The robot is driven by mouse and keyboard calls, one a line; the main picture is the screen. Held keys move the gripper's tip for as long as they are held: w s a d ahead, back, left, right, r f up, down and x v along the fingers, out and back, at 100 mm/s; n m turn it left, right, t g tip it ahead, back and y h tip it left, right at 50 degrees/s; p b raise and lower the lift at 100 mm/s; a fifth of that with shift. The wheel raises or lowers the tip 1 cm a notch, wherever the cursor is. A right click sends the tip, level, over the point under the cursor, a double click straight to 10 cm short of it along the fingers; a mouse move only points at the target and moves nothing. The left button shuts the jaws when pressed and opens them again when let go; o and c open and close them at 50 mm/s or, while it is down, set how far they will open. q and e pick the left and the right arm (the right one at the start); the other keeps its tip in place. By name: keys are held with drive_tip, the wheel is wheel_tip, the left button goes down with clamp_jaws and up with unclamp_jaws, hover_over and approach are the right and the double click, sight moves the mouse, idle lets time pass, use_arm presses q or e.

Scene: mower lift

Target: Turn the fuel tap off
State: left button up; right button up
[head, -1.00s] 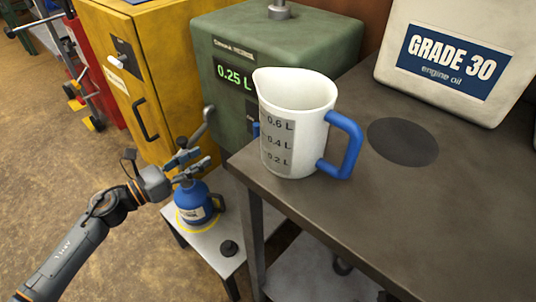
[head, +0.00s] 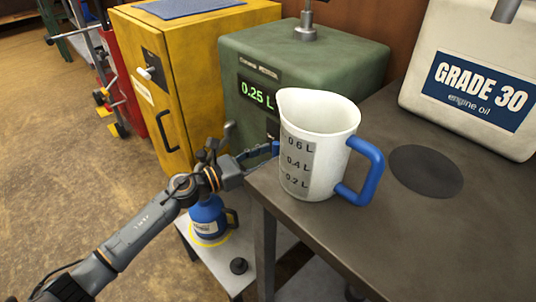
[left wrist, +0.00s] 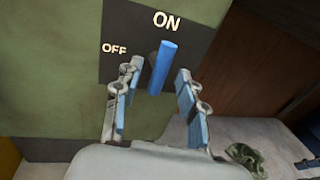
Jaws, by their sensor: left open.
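The fuel tap is a blue lever (left wrist: 163,66) on a dark panel (left wrist: 195,30) of a green housing. In the left wrist view it points up toward the ON mark (left wrist: 166,21), with the OFF mark (left wrist: 114,48) to its left. My left gripper (left wrist: 160,72) is open, with one finger on each side of the lever; I cannot tell whether either touches it. In the head view my left gripper (head: 256,160) reaches to the front of the green tank (head: 325,65), which reads 0.25 L; the jug partly hides the tap there. My right gripper is not in view.
A white jug (head: 318,125) with a blue handle stands near the corner of the dark bench (head: 345,235), close to my left gripper. A white oil can (head: 470,75) is behind right. A blue bottle (head: 207,218) stands on a low stand, below my left arm. A yellow cabinet (head: 195,70) is left.

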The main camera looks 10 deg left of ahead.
use_arm(q)
drive_tip(key=shift+w+d, duration=0.3)
drive_tip(key=shift+c, duration=0.4)
clamp_jaws()
